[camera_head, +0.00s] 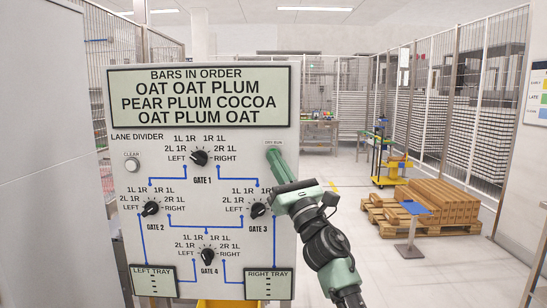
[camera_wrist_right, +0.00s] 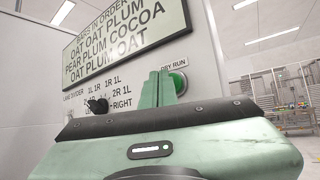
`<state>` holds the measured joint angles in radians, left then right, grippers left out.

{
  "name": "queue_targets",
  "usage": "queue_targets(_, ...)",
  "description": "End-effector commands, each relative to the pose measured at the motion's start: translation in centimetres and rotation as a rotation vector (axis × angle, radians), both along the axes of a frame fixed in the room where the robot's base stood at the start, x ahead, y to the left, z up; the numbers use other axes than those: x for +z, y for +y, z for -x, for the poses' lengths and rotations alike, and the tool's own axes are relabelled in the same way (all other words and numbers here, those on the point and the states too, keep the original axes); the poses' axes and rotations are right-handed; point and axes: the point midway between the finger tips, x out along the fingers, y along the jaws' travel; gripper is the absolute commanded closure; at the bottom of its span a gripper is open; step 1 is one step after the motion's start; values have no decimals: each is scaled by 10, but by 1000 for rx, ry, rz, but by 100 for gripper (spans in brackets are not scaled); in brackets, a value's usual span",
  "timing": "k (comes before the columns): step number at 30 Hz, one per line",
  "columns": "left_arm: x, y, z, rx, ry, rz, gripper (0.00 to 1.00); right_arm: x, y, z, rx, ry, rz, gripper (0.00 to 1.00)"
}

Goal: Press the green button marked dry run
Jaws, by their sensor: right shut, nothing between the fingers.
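The green dry run button (camera_wrist_right: 180,81) shows in the right wrist view, in a pale round collar on the panel below the DRY RUN label. My right gripper (camera_head: 272,153) is shut and empty, its green fingers pointing at the panel's upper right. In the right wrist view its fingertips (camera_wrist_right: 160,74) overlap the left part of the button. I cannot tell whether they touch it. In the head view the fingers hide the button, and only the label (camera_head: 273,143) above shows clearly. My left gripper is not in view.
The white control panel (camera_head: 120,215) carries a clear button (camera_head: 132,164), the gate 1 knob (camera_head: 199,157), the gate 3 knob (camera_head: 258,210) close to my right gripper, and more knobs. A pallet of boxes (camera_head: 440,200) and a blue-topped stand (camera_head: 414,208) are at right.

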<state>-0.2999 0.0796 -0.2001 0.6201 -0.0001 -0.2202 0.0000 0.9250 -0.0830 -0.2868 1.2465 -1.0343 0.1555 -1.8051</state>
Motion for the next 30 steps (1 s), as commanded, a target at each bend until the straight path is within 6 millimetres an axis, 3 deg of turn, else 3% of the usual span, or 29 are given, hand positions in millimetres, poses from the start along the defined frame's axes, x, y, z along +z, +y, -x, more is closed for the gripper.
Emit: queue_targets(30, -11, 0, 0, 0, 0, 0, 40, 0, 0, -6, 0, 0, 0, 100)
